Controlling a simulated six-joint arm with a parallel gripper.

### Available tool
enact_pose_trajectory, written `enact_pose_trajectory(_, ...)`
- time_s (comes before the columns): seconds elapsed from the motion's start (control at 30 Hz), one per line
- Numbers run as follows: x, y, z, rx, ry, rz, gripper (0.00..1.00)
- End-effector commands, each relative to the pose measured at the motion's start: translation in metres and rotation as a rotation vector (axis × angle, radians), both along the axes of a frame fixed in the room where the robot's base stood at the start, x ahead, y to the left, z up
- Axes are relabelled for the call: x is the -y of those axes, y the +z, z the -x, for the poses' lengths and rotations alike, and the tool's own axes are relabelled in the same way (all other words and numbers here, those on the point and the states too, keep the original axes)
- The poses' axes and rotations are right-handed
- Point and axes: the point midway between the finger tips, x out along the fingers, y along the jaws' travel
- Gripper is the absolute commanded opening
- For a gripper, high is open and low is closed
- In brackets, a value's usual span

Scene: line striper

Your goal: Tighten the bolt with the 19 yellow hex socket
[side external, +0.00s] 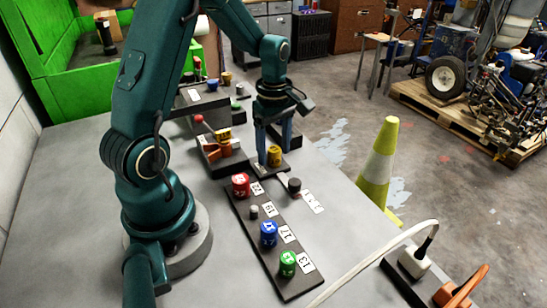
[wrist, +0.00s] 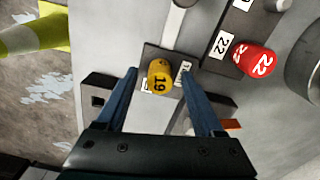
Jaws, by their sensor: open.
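The yellow hex socket marked 19 (side external: 274,156) stands on a small dark plate (side external: 258,166) with a white label. In the wrist view the yellow socket (wrist: 160,77) shows between my fingertips, with its number facing the camera. My gripper (side external: 274,135) is open and pointing down over the socket, one finger on each side. In the wrist view my gripper (wrist: 159,72) shows a gap on both sides of the socket; I cannot tell how high the tips are. I cannot make out the bolt with certainty.
A dark rack (side external: 277,268) holds red (side external: 240,184), blue (side external: 268,233) and green (side external: 288,263) sockets; its 19 place shows a bare grey post (side external: 253,211). A black knob (side external: 294,185) stands close by. Orange pieces (side external: 218,150) lie left of my gripper. A white cable crosses the front right.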

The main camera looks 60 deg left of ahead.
Motion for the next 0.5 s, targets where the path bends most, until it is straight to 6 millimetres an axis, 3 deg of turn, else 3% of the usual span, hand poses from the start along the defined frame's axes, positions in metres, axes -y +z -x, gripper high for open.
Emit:
enact_pose_trajectory(0.2, 0.0000, 0.0004, -0.0001, 0.000, 0.000, 0.000, 0.69)
enact_pose_trajectory(0.27, 0.0000, 0.0004, -0.0001, 0.000, 0.000, 0.000, 0.50)
enact_pose_trajectory(0.4, 0.0000, 0.0004, -0.0001, 0.000, 0.000, 0.000, 0.00)
enact_pose_trajectory(0.5, -0.0001, 0.0004, -0.0002, 0.001, -0.002, 0.000, 0.00)
